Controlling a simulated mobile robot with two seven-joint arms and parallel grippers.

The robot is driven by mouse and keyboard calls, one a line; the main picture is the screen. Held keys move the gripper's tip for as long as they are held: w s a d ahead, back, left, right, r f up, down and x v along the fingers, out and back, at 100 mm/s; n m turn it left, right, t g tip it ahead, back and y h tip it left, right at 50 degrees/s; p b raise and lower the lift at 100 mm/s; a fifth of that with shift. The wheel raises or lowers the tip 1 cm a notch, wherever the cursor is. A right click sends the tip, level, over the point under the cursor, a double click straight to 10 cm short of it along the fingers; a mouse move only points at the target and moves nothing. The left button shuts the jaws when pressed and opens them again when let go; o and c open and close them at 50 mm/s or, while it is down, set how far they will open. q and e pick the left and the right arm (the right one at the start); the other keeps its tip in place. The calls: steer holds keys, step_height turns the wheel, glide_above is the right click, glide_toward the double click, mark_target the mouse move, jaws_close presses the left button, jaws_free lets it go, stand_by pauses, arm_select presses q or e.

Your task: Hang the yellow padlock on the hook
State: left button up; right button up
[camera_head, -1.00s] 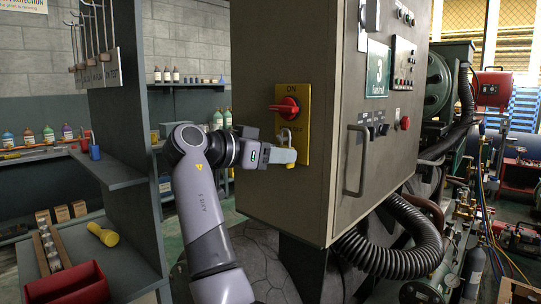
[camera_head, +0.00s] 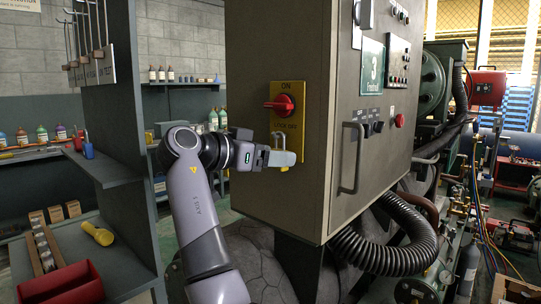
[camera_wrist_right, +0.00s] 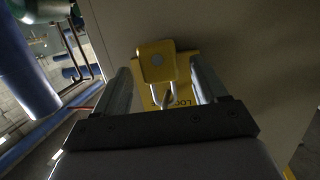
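The yellow padlock (camera_wrist_right: 157,60) shows in the right wrist view, its metal shackle reaching toward the yellow panel with partly hidden lettering. My right gripper (camera_wrist_right: 165,85) is open around it, one finger on each side with gaps visible. In the head view this gripper (camera_head: 282,158) is at the lower part of the yellow switch panel (camera_head: 290,92), which has a red rotary handle (camera_head: 280,105). Its fingers hide most of the padlock there. A metal loop (camera_head: 279,140) shows just above the fingers. I cannot tell exactly how the shackle meets the panel. My left gripper is out of view.
The grey cabinet (camera_head: 262,50) carries the panel, with a door handle (camera_head: 354,160) at its right. A rack with hooks (camera_head: 88,68) stands at the left. Below are a shelf with a yellow flashlight (camera_head: 98,234) and a red bin (camera_head: 65,285). A black corrugated hose (camera_head: 385,258) hangs at lower right.

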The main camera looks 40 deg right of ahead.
steer(key=s+v, duration=0.1)
steer(key=v, duration=0.5)
steer(key=s+f+n+t+y, duration=0.25)
steer(key=f+n, duration=0.35)
steer(key=f, duration=1.1)
steer(key=s+f+n+t+y, duration=0.25)
steer(key=f+n+y, duration=0.2)
steer(key=f, duration=1.15)
steer(key=s+a+f+n+t+y, duration=0.1)
steer(key=s+a+f+n+y, duration=0.4)
steer(key=s+f, duration=0.45)
steer(key=s+a+f+n+g+y, duration=0.1)
steer(key=s+a+n+y, duration=0.1)
steer(key=s+a+n, duration=0.3)
steer(key=s+a+f+n+y, duration=0.15)
steer(key=s+a, duration=0.25)
steer(key=s, duration=0.4)
steer(key=w+a+f+t+y+p, duration=0.2)
steer(key=w+t+p, duration=0.4)
steer(key=w, duration=0.1)
steer(key=shift+a+f+m+t, duration=0.15)
steer(key=shift+f+m+t, duration=0.15)
steer(key=shift+t, duration=0.1)
